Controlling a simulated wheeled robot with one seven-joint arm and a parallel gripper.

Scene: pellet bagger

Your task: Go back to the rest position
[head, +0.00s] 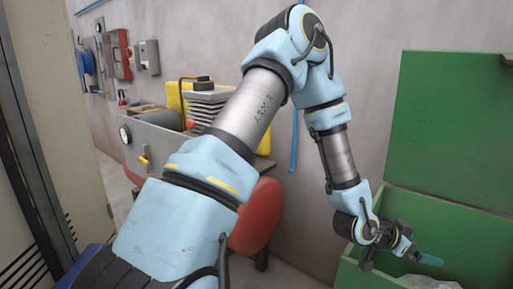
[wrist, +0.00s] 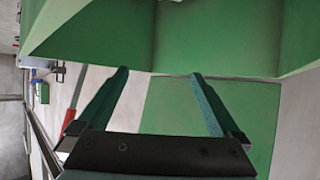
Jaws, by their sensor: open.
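My arm reaches across the middle of the head view and bends down at the right. My gripper (head: 418,257) is at its end, over the edge of a green bin (head: 470,235). In the wrist view my gripper (wrist: 160,80) shows two teal fingers spread wide apart. Nothing is between them. The green bin's walls (wrist: 205,25) fill the top of the wrist view beyond the fingertips. I cannot tell how much clearance lies between the fingers and the bin.
A raised green panel (head: 450,125) stands behind the bin. Whitish material (head: 430,282) shows at the bin's lower edge. A red rounded object (head: 256,215) is behind my arm, near a bench with a gauge (head: 125,134). A beige cabinet (head: 40,120) stands at the left.

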